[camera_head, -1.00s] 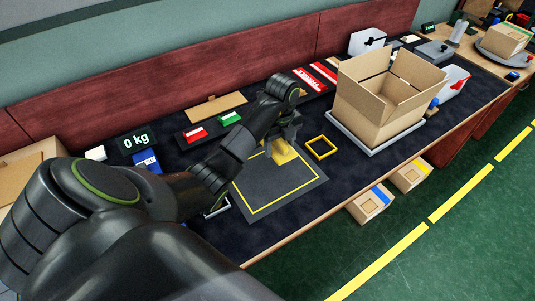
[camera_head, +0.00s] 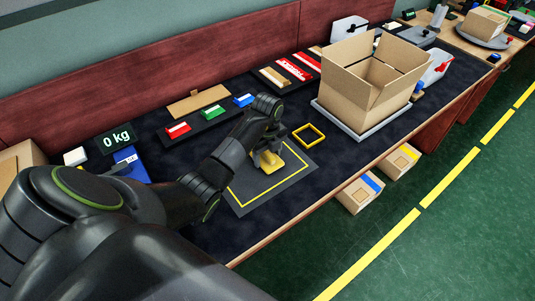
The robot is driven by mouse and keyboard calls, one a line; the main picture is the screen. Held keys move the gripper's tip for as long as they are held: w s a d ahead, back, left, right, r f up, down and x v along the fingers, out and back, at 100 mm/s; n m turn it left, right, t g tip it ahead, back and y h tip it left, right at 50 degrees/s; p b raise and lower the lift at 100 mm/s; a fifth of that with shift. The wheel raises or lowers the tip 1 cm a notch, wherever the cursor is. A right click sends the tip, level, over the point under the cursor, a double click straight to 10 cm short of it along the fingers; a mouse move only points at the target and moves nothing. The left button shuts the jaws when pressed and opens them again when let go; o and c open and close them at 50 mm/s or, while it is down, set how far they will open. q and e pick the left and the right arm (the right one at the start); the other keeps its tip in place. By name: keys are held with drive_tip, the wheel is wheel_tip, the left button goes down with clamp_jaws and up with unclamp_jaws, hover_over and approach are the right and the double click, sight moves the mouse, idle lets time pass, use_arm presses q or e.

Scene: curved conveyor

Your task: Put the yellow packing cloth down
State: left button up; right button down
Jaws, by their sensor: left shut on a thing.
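The yellow packing cloth (camera_head: 271,163) is a small bunched yellow piece over the dark mat (camera_head: 298,181) with a yellow outline. My left gripper (camera_head: 268,152) is shut on it, low at the mat's far part. The fingers are partly hidden by my own wrist, and I cannot tell whether the cloth touches the mat. My right gripper is not in view.
An open cardboard box (camera_head: 362,92) stands on a grey tray (camera_head: 325,113) to the right. A yellow square frame (camera_head: 309,135) lies just right of the cloth. Trays with red, green and blue items (camera_head: 214,111) lie behind. A "0 kg" display (camera_head: 116,140) stands at left.

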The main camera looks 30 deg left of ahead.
use_arm(q)
drive_tip(key=shift+f, duration=0.1)
drive_tip(key=shift+f, duration=0.1)
drive_tip(key=o, duration=0.8)
drive_tip(key=shift+c, duration=0.2)
drive_tip(key=shift+o, duration=0.6)
